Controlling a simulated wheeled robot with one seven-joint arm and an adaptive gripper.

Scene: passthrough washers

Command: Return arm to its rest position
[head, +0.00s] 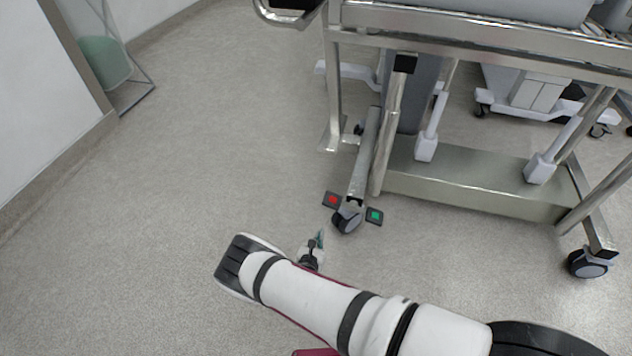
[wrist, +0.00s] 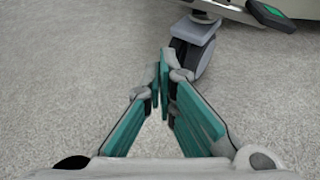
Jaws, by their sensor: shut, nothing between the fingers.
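My arm (head: 310,295) reaches in from the lower right of the head view and bends down over the floor. My gripper (head: 320,238) shows small just beyond its bend, close to a caster wheel. In the wrist view my gripper (wrist: 163,68) has its teal fingers together at the tips, with nothing between them. The caster wheel (wrist: 190,55) stands just past the fingertips in that picture; I cannot tell whether they touch.
A steel-framed bed or cart (head: 470,190) on casters fills the upper right. A red pedal (head: 332,200) and a green pedal (head: 375,215) flank the near caster (head: 347,220). Open grey floor (head: 180,160) lies to the left, up to a white wall (head: 40,110).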

